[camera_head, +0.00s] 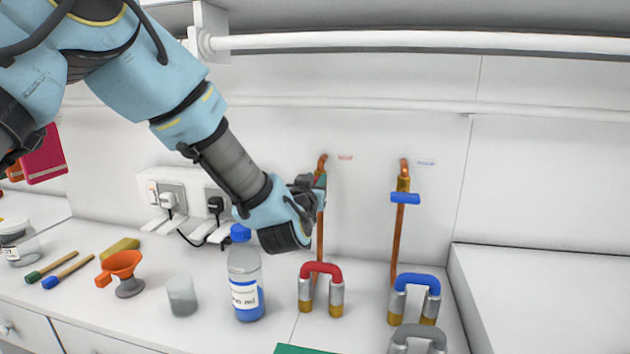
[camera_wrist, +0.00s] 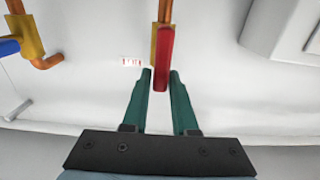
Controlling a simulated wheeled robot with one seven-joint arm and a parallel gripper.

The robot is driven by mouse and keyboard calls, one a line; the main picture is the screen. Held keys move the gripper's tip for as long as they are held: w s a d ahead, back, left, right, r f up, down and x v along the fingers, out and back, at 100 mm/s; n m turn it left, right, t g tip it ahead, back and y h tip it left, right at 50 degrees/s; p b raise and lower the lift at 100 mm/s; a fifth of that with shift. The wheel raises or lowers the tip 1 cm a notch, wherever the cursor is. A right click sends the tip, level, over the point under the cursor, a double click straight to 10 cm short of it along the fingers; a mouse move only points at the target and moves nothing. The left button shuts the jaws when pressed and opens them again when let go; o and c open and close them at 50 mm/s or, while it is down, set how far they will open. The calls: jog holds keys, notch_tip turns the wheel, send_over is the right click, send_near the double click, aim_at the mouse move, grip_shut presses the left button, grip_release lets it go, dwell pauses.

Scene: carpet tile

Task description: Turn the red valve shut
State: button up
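The red valve handle (camera_wrist: 164,58) lies lengthwise in line with its copper pipe in the wrist view, where the brass valve body shows behind it. In the head view my gripper mostly hides this valve, and its copper pipe (camera_head: 319,235) runs down below. My gripper (camera_wrist: 161,76) has two green fingers, parted, with the lower end of the red handle between their tips. There is a gap to the left finger; whether the right one touches cannot be told. In the head view my gripper (camera_head: 318,183) is at the valve.
A blue valve handle (camera_head: 405,198) lies across the pipe to the right. Below stand a red-topped fitting (camera_head: 320,268), a blue-topped fitting (camera_head: 416,280) and a blue-capped bottle (camera_head: 245,285). Plugs and sockets (camera_head: 172,195) are on the wall at left.

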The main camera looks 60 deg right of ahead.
grip_shut()
jog(key=shift+b, duration=0.45)
jog(key=shift+s+d+f+m+b, duration=0.15)
jog(key=shift+s+f+m+b, duration=0.35)
jog(key=shift+m+b, duration=1.9)
jog(key=shift+s+d+f+m+b, duration=0.1)
jog(key=shift+s+f+m+b, duration=0.3)
jog(key=shift+m+b, duration=2)
jog(key=shift+s+d+f+m+b, duration=0.15)
jog(key=shift+s+f+m+b, duration=0.4)
jog(key=shift+m, duration=3.45)
jog(key=shift+w+m, duration=0.15)
jog(key=shift+m, duration=0.15)
